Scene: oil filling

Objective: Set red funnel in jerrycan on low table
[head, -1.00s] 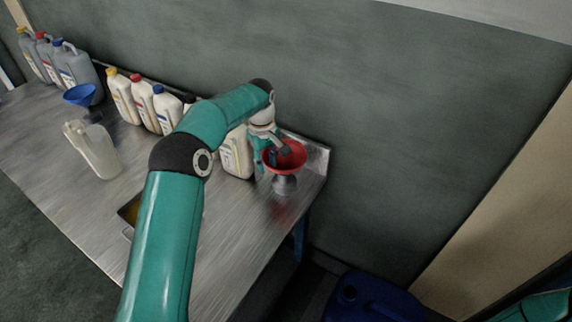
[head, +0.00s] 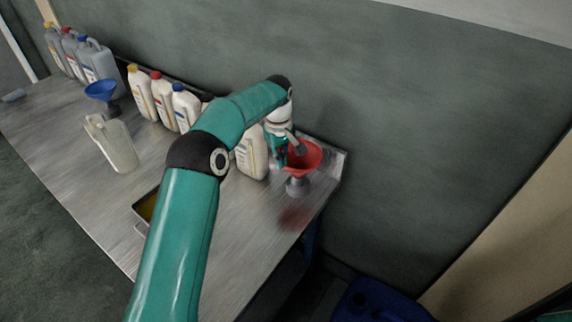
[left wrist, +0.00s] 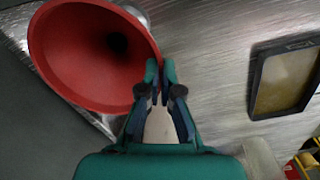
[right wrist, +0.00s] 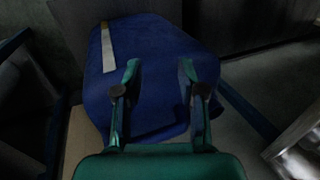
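The red funnel (head: 306,150) is at the right end of the metal bench, with a grey piece (head: 297,186) below it. My left gripper (head: 288,153) is at its rim. In the left wrist view the fingertips (left wrist: 159,74) are nearly together on the edge of the funnel (left wrist: 85,60). Whether the funnel is clear of the grey piece is hard to tell. The blue jerrycan (head: 372,302) is low at the bottom edge of the head view. In the right wrist view my right gripper (right wrist: 160,70) is open, its fingers apart in front of the jerrycan (right wrist: 155,45).
The metal bench (head: 235,225) carries a blue funnel (head: 101,90), a translucent jug (head: 117,146), white bottles (head: 186,106), grey bottles (head: 103,64) and a tray with yellowish liquid (head: 147,205). A white bottle (head: 252,152) stands close beside my left gripper. A grey wall is behind.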

